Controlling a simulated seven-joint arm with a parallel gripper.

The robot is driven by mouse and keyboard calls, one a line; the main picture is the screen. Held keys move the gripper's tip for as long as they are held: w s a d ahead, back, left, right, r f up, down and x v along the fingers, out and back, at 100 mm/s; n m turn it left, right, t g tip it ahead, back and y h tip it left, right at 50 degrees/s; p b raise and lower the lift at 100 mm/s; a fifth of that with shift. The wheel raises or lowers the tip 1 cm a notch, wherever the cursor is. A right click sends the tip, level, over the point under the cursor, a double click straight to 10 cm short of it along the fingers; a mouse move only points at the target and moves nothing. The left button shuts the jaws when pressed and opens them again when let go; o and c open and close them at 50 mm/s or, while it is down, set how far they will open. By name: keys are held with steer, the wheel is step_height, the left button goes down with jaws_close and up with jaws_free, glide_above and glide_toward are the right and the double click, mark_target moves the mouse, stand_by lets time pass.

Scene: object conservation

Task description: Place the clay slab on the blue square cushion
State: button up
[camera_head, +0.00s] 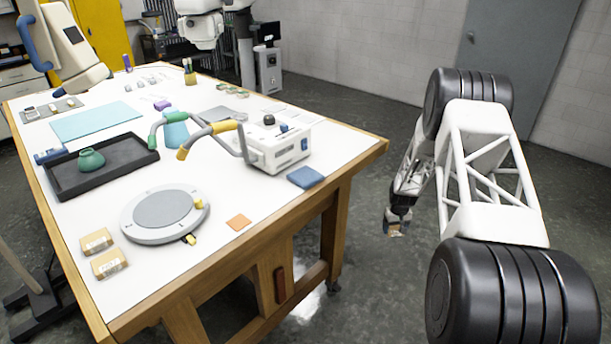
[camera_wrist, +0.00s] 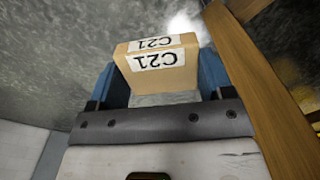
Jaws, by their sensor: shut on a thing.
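The clay slab (camera_wrist: 160,82) is a tan block with white "C21" labels, held between the blue fingers of my gripper (camera_wrist: 163,88) in the wrist view. In the head view my gripper (camera_head: 396,229) hangs beyond the right edge of the table, over the floor, with little of the slab showing. The blue square cushion (camera_head: 306,177) lies flat on the table near its right edge, in front of the white machine. It looks bare. My gripper is to its right, apart from it. The cushion does not show in the wrist view.
The wooden table edge (camera_wrist: 262,80) runs along the right of the wrist view. A white machine (camera_head: 280,147) with bent handles stands behind the cushion. An orange square (camera_head: 239,222), a round turntable (camera_head: 163,213) and two labelled blocks (camera_head: 108,262) lie further left.

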steer(key=s+a+f, duration=0.2)
steer(key=s+a, duration=0.1)
steer(key=a, duration=0.5)
steer(key=s+a+f, duration=0.2)
steer(key=s+a, duration=0.1)
steer(key=a, duration=0.5)
steer(key=s+a+r, duration=0.3)
steer(key=s+a, duration=0.4)
steer(key=a, duration=0.1)
steer(key=s+a+r+n, duration=0.2)
steer(key=s+a+r, duration=0.1)
steer(key=r, duration=1)
steer(key=s+a+r+n, duration=0.3)
steer(key=s+r, duration=0.1)
steer(key=r, duration=1)
steer(key=s+a+r+n, duration=0.2)
steer(key=s+a+r, duration=0.1)
steer(key=r, duration=1.1)
steer(key=shift+s+a+r, duration=0.25)
steer(key=shift+s+a, duration=0.05)
steer(key=shift+a, duration=0.15)
glide_above(305, 175)
steer(key=shift+w+f, duration=0.1)
steer(key=shift+f, duration=0.65)
steer(key=shift+f, duration=1.75)
steer(key=shift+f, duration=0.2)
